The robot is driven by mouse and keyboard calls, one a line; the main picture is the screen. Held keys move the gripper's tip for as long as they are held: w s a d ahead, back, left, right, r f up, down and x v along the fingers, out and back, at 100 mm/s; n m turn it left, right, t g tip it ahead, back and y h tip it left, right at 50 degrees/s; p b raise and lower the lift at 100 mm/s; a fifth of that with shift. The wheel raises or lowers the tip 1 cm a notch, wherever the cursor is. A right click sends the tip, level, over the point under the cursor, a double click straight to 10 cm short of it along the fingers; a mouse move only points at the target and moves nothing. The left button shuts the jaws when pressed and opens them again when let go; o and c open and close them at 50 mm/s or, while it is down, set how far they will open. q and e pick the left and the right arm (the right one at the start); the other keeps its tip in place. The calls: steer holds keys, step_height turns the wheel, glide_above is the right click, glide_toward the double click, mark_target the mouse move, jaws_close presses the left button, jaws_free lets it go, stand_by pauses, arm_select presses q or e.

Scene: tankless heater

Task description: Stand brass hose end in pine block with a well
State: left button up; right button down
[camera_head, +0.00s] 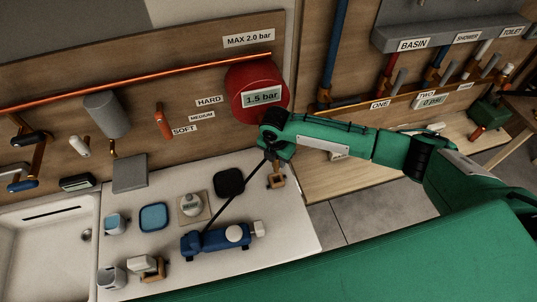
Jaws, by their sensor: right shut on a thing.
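My right gripper (270,157) is shut at the back right of the white worktop. A thin dark hose runs from it down to a blue pump-like unit (205,240). The brass hose end is at the jaws, too small and too covered to make out clearly. A small tan block (277,183), which looks like the pine block, stands on the worktop right below the gripper. Its well is not visible, and I cannot tell whether the hose end is in it or above it. My left gripper is not in view.
On the worktop (290,235) are a black pad (229,183), a blue-rimmed tray (153,217), a small dish on a square mat (191,207) and cups at the left. A sink (40,245) lies left. A red round vessel (255,88) hangs behind my gripper.

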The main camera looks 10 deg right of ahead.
mark_target(277, 171)
steer(key=shift+s+d+r, duration=0.1)
steer(key=shift+s+r, duration=0.05)
steer(key=shift+f+b, duration=1.15)
steer(key=shift+f, duration=1.25)
arm_select(q)
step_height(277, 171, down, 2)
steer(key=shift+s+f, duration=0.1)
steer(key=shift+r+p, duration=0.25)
steer(key=shift+p, duration=0.05)
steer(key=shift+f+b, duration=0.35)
arm_select(e)
steer(key=shift+f, duration=0.55)
arm_select(q)
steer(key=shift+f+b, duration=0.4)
steer(key=shift+b, duration=0.05)
arm_select(e)
steer(key=shift+f, duration=0.7)
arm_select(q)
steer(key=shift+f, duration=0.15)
arm_select(e)
steer(key=shift+f, duration=0.25)
